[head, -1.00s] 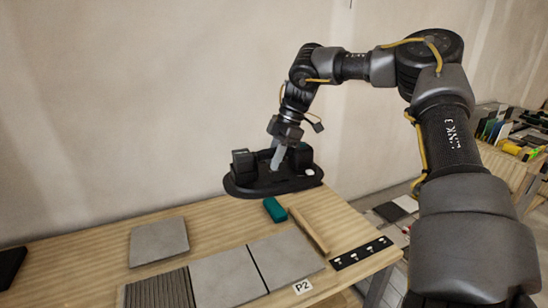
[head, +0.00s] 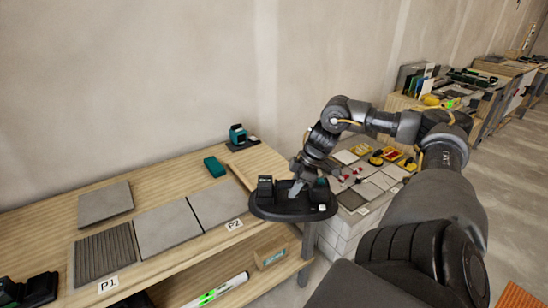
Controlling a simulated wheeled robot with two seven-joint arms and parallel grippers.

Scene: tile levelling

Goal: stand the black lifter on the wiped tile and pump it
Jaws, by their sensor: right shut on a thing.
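The black lifter (head: 265,210) has a dark oval base and upright black parts. My right gripper (head: 297,186) is shut on its grey handle and holds it level in the air, in front of the bench's right end. Grey tiles lie on the bench: a ribbed one (head: 105,260) by the P1 label, a smooth one (head: 167,229) beside it, and another smooth one (head: 217,203) by the P2 label. A separate grey tile (head: 105,203) lies behind them. I cannot tell which tile is wiped. My left gripper is not in view.
A teal block (head: 215,166) and a teal-and-black device (head: 238,135) stand towards the bench's back right. A black object (head: 28,290) is at the bottom left. A lower shelf holds a white tube (head: 218,291) and a box (head: 271,254). A tile-covered block stack (head: 350,200) stands behind the lifter.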

